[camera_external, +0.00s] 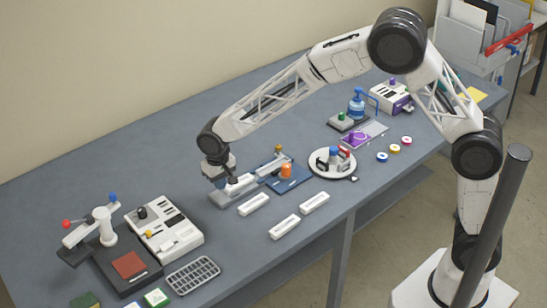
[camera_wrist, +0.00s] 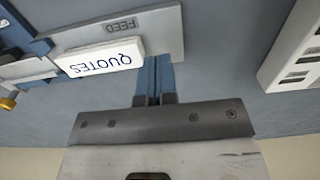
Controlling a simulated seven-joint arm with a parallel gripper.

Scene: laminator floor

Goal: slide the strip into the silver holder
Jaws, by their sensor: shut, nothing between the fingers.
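The white strip marked "QUOTES" (camera_wrist: 100,58) lies on a silver plate marked "FEED" (camera_wrist: 165,25). It also shows in the external view (camera_external: 241,184), on the long silver plate (camera_external: 220,198). The strip's left end in the wrist view meets a silver, channel-like fixture (camera_wrist: 22,72), likely the holder; how far it is inside I cannot tell. My gripper (camera_wrist: 155,62) is shut and empty, with its blue fingertips over the plate just past the strip's right end. Whether they touch the strip is unclear. In the external view my gripper (camera_external: 227,186) is low over the plate.
Several white strips lie in front, including one nearby (camera_external: 253,204). A blue board with an orange knob (camera_external: 286,170) adjoins the fixture. A round white tray (camera_external: 332,162) stands to the right.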

